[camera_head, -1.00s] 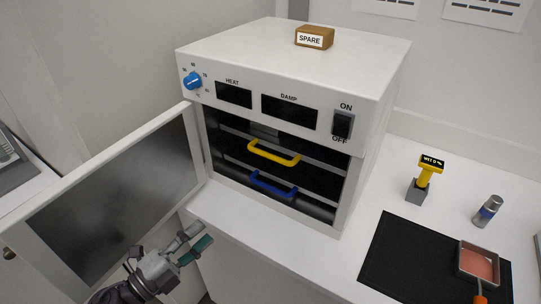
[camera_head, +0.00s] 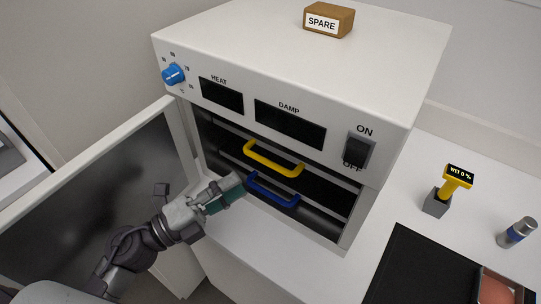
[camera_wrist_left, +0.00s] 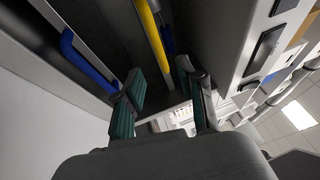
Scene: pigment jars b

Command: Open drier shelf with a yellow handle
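The drier (camera_head: 300,75) is a white box with its door (camera_head: 100,200) swung open to the left. Inside, the upper shelf has a yellow handle (camera_head: 273,160) and the lower shelf has a blue handle (camera_head: 271,191). My left gripper (camera_head: 232,188) is at the open front, left of the blue handle and below the yellow one. In the left wrist view its two green-padded fingers (camera_wrist_left: 155,100) are apart with nothing between them. The yellow handle (camera_wrist_left: 154,38) shows ahead of the fingers and the blue handle (camera_wrist_left: 86,62) to the left. My right gripper is not in view.
A yellow moisture meter (camera_head: 457,178) in a grey stand, a small metal cylinder (camera_head: 517,232) and a black mat (camera_head: 410,275) with a pan on it lie on the counter to the right. A SPARE block (camera_head: 329,20) sits on the drier.

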